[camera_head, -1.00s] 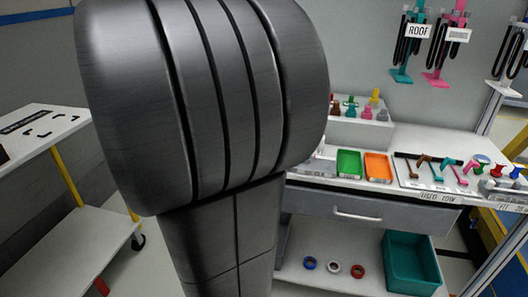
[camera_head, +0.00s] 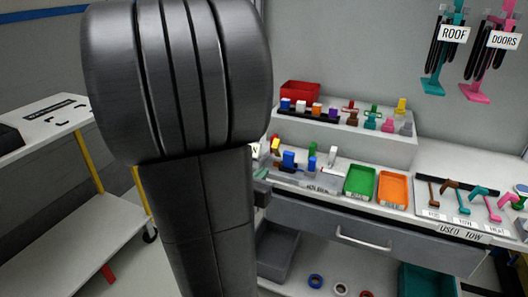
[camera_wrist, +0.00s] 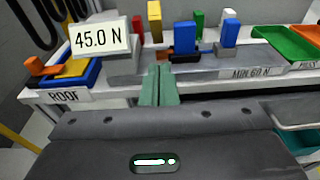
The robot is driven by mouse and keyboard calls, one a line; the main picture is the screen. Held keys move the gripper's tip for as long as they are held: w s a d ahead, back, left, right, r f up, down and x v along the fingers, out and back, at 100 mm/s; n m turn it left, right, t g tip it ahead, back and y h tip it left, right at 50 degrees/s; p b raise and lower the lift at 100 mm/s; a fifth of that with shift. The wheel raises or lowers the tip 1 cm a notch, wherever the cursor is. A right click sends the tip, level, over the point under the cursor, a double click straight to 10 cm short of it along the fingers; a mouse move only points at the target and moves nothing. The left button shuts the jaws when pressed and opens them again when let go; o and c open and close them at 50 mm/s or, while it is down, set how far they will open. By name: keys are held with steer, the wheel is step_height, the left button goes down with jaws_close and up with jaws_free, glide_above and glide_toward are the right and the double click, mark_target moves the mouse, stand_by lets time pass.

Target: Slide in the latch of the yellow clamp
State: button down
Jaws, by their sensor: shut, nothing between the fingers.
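My gripper (camera_wrist: 158,88) shows in the wrist view as two green fingers lying together, shut and empty. They point towards the front edge of the bench. A yellow upright piece (camera_wrist: 154,20) stands beyond the fingertips, between a red piece and a green one. In the head view a yellow piece (camera_head: 275,145) shows just right of my arm, and another yellow piece (camera_head: 401,106) stands on the raised shelf. I cannot tell which is the clamp, and no latch can be made out. My gripper is not clear in the head view.
A "45.0 N" sign (camera_wrist: 101,38) stands left of the fingers. Blue blocks (camera_wrist: 185,38) stand to the right on a grey holder. A green tray (camera_head: 360,181) and an orange tray (camera_head: 393,188) lie on the bench. A drawer (camera_head: 365,230) is below.

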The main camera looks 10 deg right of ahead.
mark_target(276, 151)
steer(key=shift+w+d+r+p, duration=0.3)
steer(key=shift+w+d, duration=0.3)
steer(key=shift+w, duration=0.25)
steer(key=shift+w+d+r+p, duration=0.25)
steer(key=shift+w+d, duration=0.35)
steer(key=shift+w, duration=0.3)
steer(key=shift+w+d+r+p, duration=0.2)
steer(key=shift+w+d+r, duration=0.15)
steer(key=shift+w+d, duration=0.4)
